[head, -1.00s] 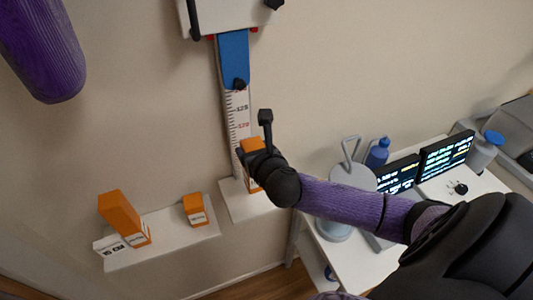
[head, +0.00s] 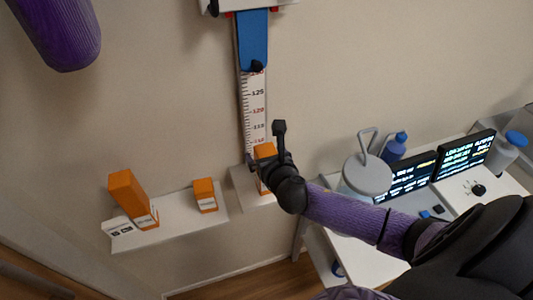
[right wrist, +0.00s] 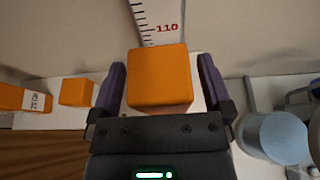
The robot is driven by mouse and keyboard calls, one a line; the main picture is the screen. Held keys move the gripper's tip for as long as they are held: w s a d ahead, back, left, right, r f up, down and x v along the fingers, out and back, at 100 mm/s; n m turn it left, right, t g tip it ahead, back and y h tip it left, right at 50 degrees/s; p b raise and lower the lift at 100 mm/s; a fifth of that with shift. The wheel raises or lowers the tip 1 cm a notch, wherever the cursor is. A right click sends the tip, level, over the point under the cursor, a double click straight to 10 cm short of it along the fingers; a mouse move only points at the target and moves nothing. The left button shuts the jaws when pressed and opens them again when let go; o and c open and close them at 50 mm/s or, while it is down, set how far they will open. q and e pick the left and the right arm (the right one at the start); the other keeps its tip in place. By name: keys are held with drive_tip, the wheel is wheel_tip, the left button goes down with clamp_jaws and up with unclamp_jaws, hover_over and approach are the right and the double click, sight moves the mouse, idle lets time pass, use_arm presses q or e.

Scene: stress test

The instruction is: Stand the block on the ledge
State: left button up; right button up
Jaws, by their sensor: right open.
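An orange block (head: 265,151) is at the small white ledge (head: 241,182) below the wall ruler, partly hidden by my right gripper. My right gripper (head: 268,166) is at the block. In the right wrist view the block (right wrist: 160,76) lies between the two open fingers of the gripper (right wrist: 162,88), with a visible gap on each side. Whether its underside touches the ledge is hidden. My left arm shows at the upper left, but its gripper is out of view.
A longer white shelf (head: 180,217) at the left holds a tall orange block (head: 131,196) and a smaller one (head: 205,194). A ruler (head: 254,105) with a blue slider (head: 253,40) hangs above the ledge. A desk with screens (head: 463,155) and a grey-blue jug (head: 367,173) is at the right.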

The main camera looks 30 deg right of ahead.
drive_tip(key=shift+s+r, duration=0.2)
drive_tip(key=p+v, duration=0.2)
drive_tip(key=v, duration=1)
drive_tip(key=s+d+f+m+g, duration=0.25)
drive_tip(key=f+m, duration=0.35)
drive_tip(key=f, duration=0.4)
drive_tip(key=s+d+f+m+g, duration=0.1)
drive_tip(key=s+f+m+g, duration=0.25)
drive_tip(key=f+m, duration=0.5)
drive_tip(key=s+a+f+m+g+y, duration=0.1)
drive_tip(key=s+a+f+m+g, duration=0.2)
drive_tip(key=s+f+m, duration=0.5)
drive_tip(key=s+a+f+m+g+y, duration=0.2)
drive_tip(key=s+a+f+m, duration=0.3)
drive_tip(key=s+f+m, duration=0.3)
drive_tip(key=s+g, duration=0.1)
drive_tip(key=s, duration=0.3)
drive_tip(key=shift+a, duration=0.3)
drive_tip(key=shift+f+m, duration=0.1)
drive_tip(key=shift+m, duration=0.15)
